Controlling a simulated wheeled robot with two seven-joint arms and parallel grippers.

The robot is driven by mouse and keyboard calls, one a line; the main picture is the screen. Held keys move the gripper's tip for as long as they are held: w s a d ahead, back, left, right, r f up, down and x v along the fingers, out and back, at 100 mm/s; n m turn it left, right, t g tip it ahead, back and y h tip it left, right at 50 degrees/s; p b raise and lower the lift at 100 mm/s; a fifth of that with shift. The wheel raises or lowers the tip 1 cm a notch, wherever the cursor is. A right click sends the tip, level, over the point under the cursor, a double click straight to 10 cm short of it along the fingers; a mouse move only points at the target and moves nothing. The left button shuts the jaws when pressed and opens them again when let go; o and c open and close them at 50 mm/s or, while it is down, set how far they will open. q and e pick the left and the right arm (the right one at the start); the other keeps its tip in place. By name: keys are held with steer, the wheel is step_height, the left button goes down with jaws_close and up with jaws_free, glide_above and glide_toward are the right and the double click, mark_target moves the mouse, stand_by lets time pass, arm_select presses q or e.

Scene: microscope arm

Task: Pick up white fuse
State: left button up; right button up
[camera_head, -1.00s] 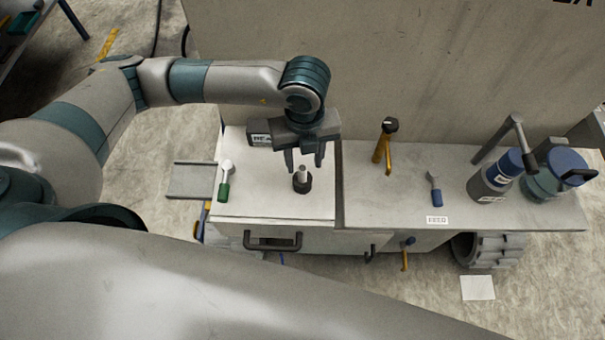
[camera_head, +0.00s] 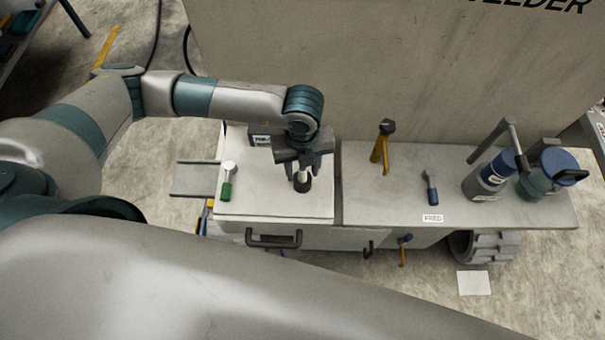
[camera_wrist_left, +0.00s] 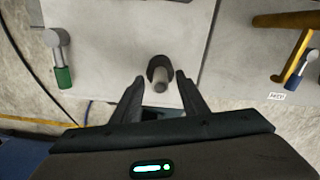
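The white fuse (camera_head: 301,177) stands upright in a dark round socket (camera_head: 302,188) on the white left part of the bench top. It also shows in the left wrist view as a pale cylinder (camera_wrist_left: 160,86) with the dark socket behind it. My left gripper (camera_head: 306,178) is open just over the fuse. In the left wrist view its two fingers (camera_wrist_left: 159,80) are spread on either side of the fuse, with gaps visible. My right gripper is not in view.
A green-handled lever (camera_head: 226,181) stands left of the socket. To the right are a yellow stand (camera_head: 381,148), a blue-handled lever (camera_head: 431,187) and bottles (camera_head: 488,176). A tall grey panel (camera_head: 400,70) rises behind the bench.

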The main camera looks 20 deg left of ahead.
arm_select(q)
jaws_close()
steer(key=shift+r, duration=0.1)
steer(key=shift+r+b, duration=0.35)
steer(key=shift+b, duration=0.05)
step_height(320, 180, up, 3)
steer(key=shift+a+r+b, duration=0.1)
steer(key=shift+b, duration=0.85)
steer(key=s+a+r+p, duration=0.2)
steer(key=s+a+r, duration=0.5)
steer(key=s+a, duration=0.1)
